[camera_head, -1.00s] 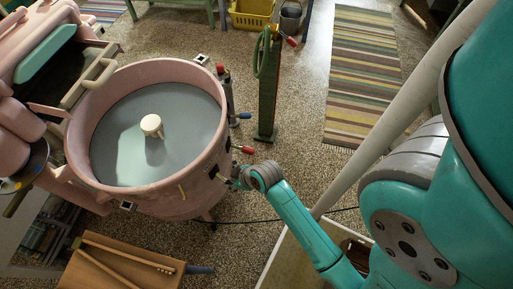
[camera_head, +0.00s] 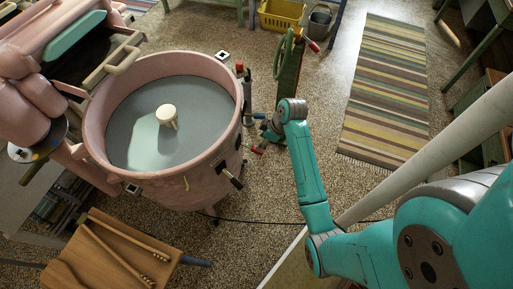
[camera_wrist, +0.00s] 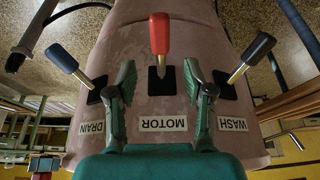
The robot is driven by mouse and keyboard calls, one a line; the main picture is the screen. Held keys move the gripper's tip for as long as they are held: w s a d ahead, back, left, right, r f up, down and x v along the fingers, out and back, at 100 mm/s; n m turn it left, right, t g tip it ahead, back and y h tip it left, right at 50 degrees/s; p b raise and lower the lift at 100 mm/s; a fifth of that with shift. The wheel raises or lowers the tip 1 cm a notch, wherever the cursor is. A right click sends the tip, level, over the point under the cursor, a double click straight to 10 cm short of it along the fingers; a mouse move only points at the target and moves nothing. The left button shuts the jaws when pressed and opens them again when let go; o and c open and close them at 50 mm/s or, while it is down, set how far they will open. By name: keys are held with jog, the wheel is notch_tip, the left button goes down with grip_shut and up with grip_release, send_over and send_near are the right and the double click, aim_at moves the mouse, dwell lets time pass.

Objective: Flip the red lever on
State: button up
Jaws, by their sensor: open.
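The red lever (camera_wrist: 159,35) stands out from a black slot on the pink washer tub (camera_wrist: 150,95), beside an upside-down MOTOR label (camera_wrist: 163,124). In the wrist view its handle points toward the top of the picture, where the floor is. My gripper (camera_wrist: 158,84) is open, its two fingers spread on either side of the lever's slot; nothing shows between the pads touching the lever. In the head view the red lever tip (camera_head: 257,150) shows just below my gripper (camera_head: 266,134), at the tub's right side.
A dark blue lever (camera_wrist: 62,58) by the DRAIN label and another (camera_wrist: 258,47) by the WASH label flank the red one. A wooden board (camera_head: 110,255) is at lower left. A striped rug (camera_head: 385,90) lies right.

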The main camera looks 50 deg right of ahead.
aim_at(253, 148)
jog(key=x, duration=0.8)
jog(key=shift+a+r, duration=0.1)
grip_shut()
